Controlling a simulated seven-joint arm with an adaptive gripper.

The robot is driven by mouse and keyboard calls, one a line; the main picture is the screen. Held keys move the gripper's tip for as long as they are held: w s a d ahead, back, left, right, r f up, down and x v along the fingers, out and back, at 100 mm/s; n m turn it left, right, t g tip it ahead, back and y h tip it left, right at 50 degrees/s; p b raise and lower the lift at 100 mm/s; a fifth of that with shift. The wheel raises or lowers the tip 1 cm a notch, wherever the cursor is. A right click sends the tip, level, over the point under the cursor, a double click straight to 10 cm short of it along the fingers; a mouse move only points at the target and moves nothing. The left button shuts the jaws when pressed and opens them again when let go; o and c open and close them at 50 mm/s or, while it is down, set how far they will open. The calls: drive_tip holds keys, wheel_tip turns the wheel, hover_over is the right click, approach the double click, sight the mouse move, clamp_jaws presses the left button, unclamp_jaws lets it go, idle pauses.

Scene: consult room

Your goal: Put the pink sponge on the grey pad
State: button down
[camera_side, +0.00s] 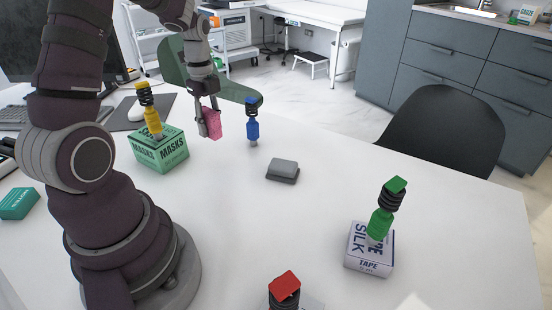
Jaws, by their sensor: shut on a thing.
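The pink sponge (212,124) is held upright in my gripper (209,126), above the white table near its back edge. My gripper points down and is shut on the sponge, with a finger showing on each side. The sponge's lower end appears close to the table, but I cannot tell whether it touches. A grey pad (284,167) lies on the table to the right of the gripper and nearer the camera. It looks like a small stack with a lighter top and a darker base, and nothing lies on it.
A green masks box (160,150) with a yellow bottle (150,108) is at left. A silk tape box (370,251) with a green bottle (385,208) and a red-topped object (284,290) are nearer. Table between is clear.

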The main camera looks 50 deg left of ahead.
drive_tip(key=s+d+m, duration=0.2)
drive_tip(key=d, duration=0.7)
hover_over(283, 164)
drive_tip(key=shift+s+d+f+m, duration=0.1)
drive_tip(key=shift+s+f+m, duration=0.1)
drive_tip(key=shift+f, duration=0.45)
drive_tip(key=shift+s+f+m, duration=0.1)
drive_tip(key=shift+f+m, duration=0.1)
drive_tip(key=shift+f, duration=0.4)
drive_tip(key=shift+w+f, duration=0.15)
drive_tip(key=shift+w, duration=0.1)
drive_tip(key=shift+f, duration=1.6)
drive_tip(key=c, duration=0.9)
unclamp_jaws()
drive_tip(key=shift+f, duration=0.1)
